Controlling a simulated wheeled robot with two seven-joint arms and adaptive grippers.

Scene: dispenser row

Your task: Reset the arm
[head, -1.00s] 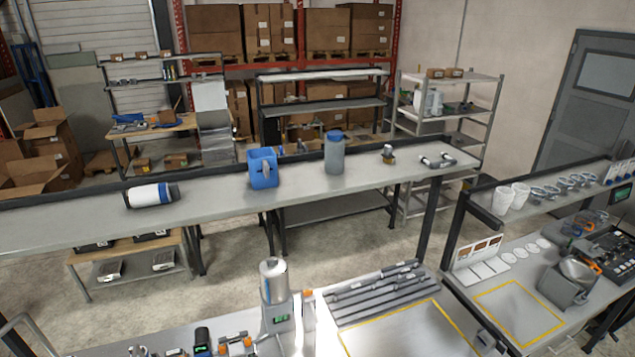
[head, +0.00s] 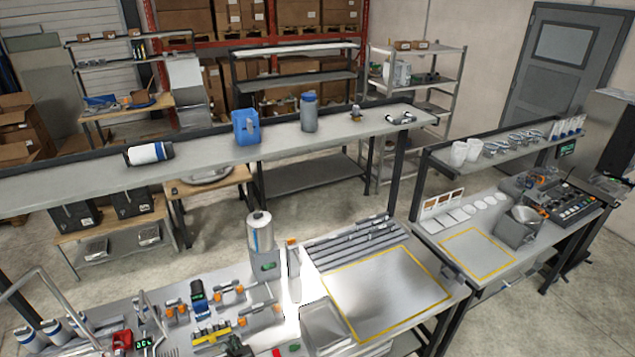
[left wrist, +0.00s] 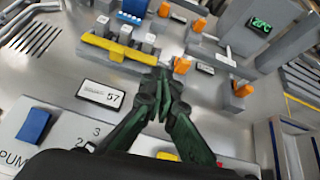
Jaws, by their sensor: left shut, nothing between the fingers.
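My left gripper (left wrist: 163,85) shows in the left wrist view, its dark green fingers drawn together with nothing between them. It is over the grey bench top, close to a white label marked 57 (left wrist: 101,95). In the head view only a dark part of the left gripper (head: 236,346) shows at the bottom edge, among the bench fixtures. My right gripper is in neither view.
A yellow bar fixture (left wrist: 118,50) and orange-knobbed grey blocks (left wrist: 240,90) stand near the left fingers. A cylinder dispenser (head: 261,232) rises from the bench. A yellow-outlined area (head: 385,290) to the right is clear.

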